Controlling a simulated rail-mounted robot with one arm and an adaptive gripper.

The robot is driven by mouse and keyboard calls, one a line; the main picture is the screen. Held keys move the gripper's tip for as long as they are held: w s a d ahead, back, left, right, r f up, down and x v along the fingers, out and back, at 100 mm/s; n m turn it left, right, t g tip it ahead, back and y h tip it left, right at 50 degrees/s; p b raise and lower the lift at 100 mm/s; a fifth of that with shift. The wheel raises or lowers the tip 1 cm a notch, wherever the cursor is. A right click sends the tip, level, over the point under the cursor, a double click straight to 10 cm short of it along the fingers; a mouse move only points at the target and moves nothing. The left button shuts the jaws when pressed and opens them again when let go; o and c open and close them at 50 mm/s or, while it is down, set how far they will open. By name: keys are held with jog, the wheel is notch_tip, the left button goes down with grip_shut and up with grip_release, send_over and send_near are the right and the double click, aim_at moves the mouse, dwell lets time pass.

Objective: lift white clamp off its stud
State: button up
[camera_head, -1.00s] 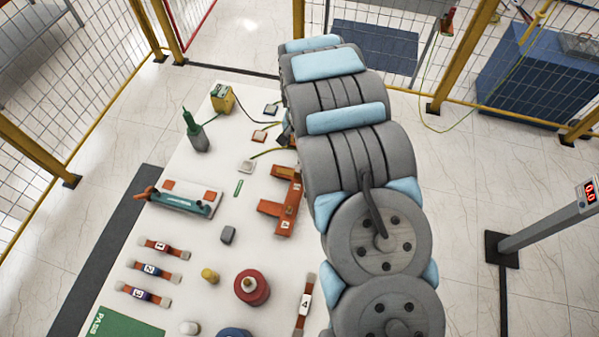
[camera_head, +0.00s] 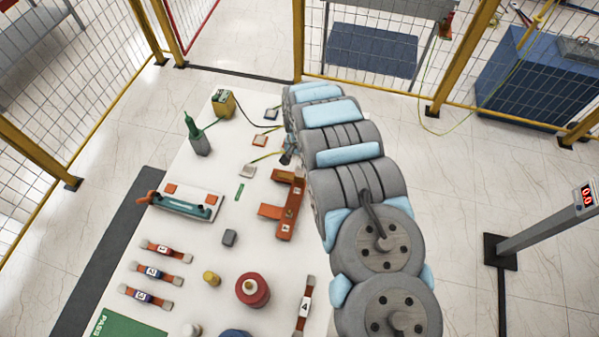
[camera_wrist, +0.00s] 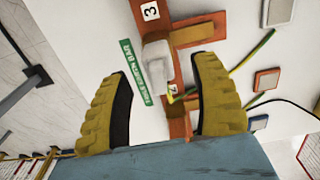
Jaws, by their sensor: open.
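The white clamp (camera_wrist: 157,58) shows in the wrist view on the orange bar piece, between my two yellow fingers. My gripper (camera_wrist: 164,70) is open, with one finger on each side of the clamp and a visible gap to each. I cannot tell how deep the fingertips reach beside it. The stud is hidden under the clamp. The orange bar piece (camera_wrist: 180,122) carries number labels and also shows in the head view (camera_head: 289,205).
A green label strip (camera_wrist: 133,75) lies beside the clamp. A grey-white block (camera_head: 247,171) with a yellow wire sits nearby.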

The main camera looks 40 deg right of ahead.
jog(key=shift+d+f+p, duration=0.1)
jog(key=shift+f+p, duration=0.5)
jog(key=shift+f, duration=1.5)
jog(key=shift+s, duration=0.1)
grip_shut()
